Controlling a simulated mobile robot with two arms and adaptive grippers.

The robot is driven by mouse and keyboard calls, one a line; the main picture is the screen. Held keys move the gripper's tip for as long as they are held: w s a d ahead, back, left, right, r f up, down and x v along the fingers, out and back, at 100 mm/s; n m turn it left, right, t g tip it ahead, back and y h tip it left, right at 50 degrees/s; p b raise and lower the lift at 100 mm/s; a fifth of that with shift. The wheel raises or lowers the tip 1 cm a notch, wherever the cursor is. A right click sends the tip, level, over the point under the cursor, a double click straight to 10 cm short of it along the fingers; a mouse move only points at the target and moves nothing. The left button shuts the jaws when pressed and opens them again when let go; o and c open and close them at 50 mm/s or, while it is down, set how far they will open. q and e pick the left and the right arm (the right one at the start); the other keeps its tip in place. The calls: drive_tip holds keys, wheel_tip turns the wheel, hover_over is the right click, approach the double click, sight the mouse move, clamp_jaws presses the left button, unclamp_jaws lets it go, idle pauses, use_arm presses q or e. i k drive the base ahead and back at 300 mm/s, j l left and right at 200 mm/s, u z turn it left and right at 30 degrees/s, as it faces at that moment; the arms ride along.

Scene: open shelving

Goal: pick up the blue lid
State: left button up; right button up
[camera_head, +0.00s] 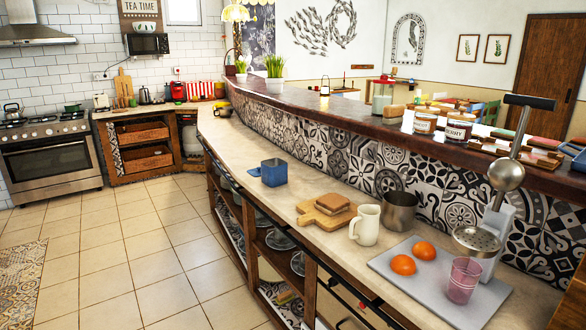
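A small blue square container (274,174) stands on the pale counter, left of the cutting board. A small flat blue piece (255,172) shows at its left side. It may be the blue lid, but it is too small to tell, and I cannot tell whether it touches the container. The container's top looks greyish. Neither of my grippers is in view, and nothing is holding the blue things.
The counter (240,140) is clear behind the container. To its right are a cutting board (311,217) with bread, a white pitcher (366,225), a metal pot (399,212) and a grey tray (400,285) with oranges, a pink glass and a press. A raised tiled ledge (330,115) runs behind.

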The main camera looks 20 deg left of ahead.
sight(255, 172)
drive_tip(key=i+j+z, duration=0.2)
drive_tip(key=i+j, duration=0.2)
drive_tip(key=j, duration=0.25)
drive_tip(key=i+j, duration=0.2)
drive_tip(key=j, duration=0.15)
drive_tip(key=i+j+z, duration=0.15)
drive_tip(key=j, duration=0.2)
drive_tip(key=i+j+z, duration=0.1)
drive_tip(key=j, duration=0.25)
drive_tip(key=i+j+z, duration=0.1)
drive_tip(key=i+j, duration=0.15)
drive_tip(key=j, duration=0.15)
